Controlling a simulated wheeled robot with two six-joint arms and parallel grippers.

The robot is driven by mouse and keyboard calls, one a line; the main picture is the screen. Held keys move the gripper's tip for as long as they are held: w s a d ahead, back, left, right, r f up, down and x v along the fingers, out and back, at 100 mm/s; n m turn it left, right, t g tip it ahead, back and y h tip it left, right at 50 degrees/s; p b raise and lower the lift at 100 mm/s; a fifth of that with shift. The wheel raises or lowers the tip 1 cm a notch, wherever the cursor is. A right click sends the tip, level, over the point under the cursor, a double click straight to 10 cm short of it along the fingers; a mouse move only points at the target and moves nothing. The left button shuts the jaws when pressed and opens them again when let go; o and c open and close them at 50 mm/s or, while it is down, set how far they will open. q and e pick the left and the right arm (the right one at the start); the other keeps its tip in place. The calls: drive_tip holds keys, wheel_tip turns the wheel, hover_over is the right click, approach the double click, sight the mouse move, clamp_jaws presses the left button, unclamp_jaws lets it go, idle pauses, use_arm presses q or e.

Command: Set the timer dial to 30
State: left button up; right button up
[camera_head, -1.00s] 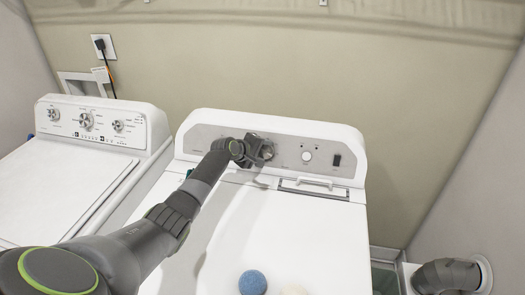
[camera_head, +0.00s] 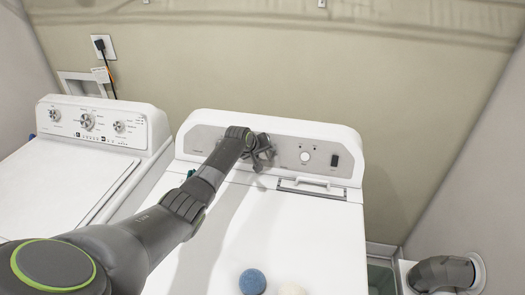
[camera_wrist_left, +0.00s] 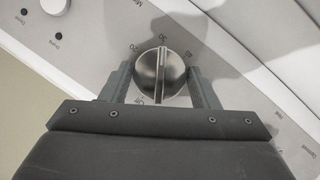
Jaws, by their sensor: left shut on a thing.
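The timer dial (camera_wrist_left: 160,73) is a round metallic knob on the grey control panel of the right-hand machine. In the head view the gripper mostly hides the dial. My right gripper is not in view.
A small white knob (camera_head: 305,156) and a black switch (camera_head: 335,160) sit right of the gripper on the panel. A blue ball (camera_head: 252,281) and a white ball (camera_head: 291,289) lie on the machine top. A second white machine (camera_head: 60,180) stands to the left.

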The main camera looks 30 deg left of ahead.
use_arm(q)
drive_tip(key=shift+f, duration=0.1)
idle(0.4)
drive_tip(key=o, duration=1)
drive_tip(key=b+v, duration=0.2)
drive_tip(key=v, duration=1.5)
drive_tip(key=shift+s, duration=0.15)
